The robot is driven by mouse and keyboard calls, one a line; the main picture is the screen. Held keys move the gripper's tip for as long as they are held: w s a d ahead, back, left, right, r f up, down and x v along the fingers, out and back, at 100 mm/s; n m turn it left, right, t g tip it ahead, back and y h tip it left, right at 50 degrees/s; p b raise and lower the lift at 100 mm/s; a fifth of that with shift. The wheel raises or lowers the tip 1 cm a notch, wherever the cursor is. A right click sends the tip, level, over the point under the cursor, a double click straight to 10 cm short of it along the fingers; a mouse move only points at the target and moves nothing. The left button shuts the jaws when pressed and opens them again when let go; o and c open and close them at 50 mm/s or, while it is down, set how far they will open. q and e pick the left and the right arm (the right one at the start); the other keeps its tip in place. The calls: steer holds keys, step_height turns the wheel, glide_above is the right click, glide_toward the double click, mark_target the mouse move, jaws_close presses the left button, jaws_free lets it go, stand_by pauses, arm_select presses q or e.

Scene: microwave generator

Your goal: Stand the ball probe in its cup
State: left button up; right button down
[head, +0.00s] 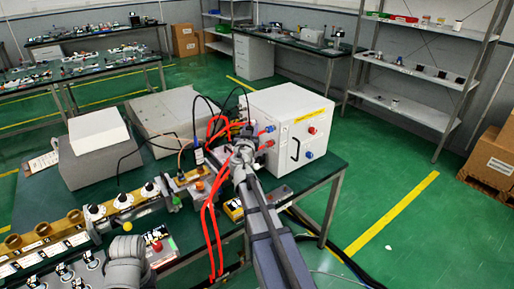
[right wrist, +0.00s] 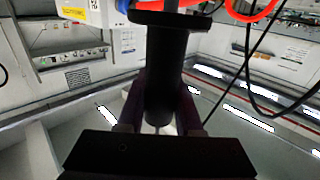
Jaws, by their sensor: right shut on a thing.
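My right gripper (head: 233,157) is in front of the white generator box. In the right wrist view its dark fingers (right wrist: 160,115) are shut on a black cylindrical handle (right wrist: 165,65) with a wide flange at its upper end. I cannot tell from its shape whether this is the ball probe; no ball shows. In the head view the arm and red tubes hide most of it. Several brown round cups (head: 43,229) stand on a brass-coloured rail at the left; I cannot tell which one is the probe's. My left gripper does not show.
The white generator box (head: 290,125) and two grey units (head: 100,150) stand at the back of the bench. Red tubes (head: 208,225) and black cables run close to my right gripper. White cone-shaped parts (head: 122,201) stand on the rail. My left arm (head: 128,262) is at the front.

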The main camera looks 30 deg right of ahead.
steer(key=shift+n+t+y, duration=0.3)
steer(key=shift+y, duration=0.1)
steer(key=f+b, duration=0.2)
steer(key=s+f+b, duration=0.1)
steer(key=f, duration=0.2)
steer(key=shift+s+a+f+b, duration=0.1)
steer(key=shift+f+b, duration=0.15)
steer(key=shift+b, duration=0.1)
arm_select(q)
step_height(320, 180, down, 5)
steer(key=shift+f, duration=0.3)
step_height(320, 180, down, 14)
steer(key=b, duration=1.3)
steer(key=shift+r+b, duration=0.2)
steer(key=shift+b, duration=0.15)
arm_select(e)
step_height(320, 180, down, 14)
steer(key=shift+r, duration=0.15)
steer(key=c, duration=0.5)
jaws_free()
